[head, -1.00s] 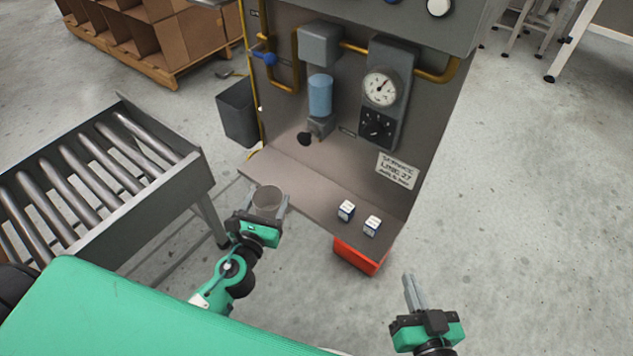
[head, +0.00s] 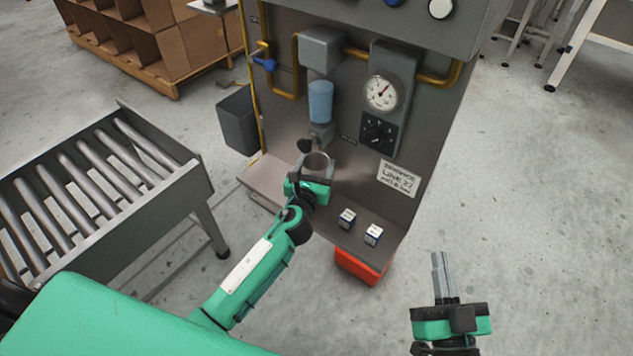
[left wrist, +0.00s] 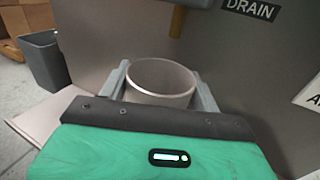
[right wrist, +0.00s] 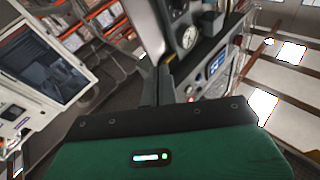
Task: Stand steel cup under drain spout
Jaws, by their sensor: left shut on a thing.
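The steel cup (head: 318,163) is a grey, open-topped cylinder, upright above the station's shelf. My left gripper (head: 316,177) is shut on it, with a finger on each side of the cup (left wrist: 160,82) in the left wrist view. Whether its base touches the shelf is hidden. The drain spout (left wrist: 177,20) is a short brass tube behind and above the cup's far rim. I cannot tell if it is directly over the opening. A DRAIN label (left wrist: 250,9) is to its right. My right gripper (head: 440,275) is empty, fingers together, out over the floor.
A red bin (head: 358,267) is under the shelf; a roller conveyor (head: 185,190) stands left.

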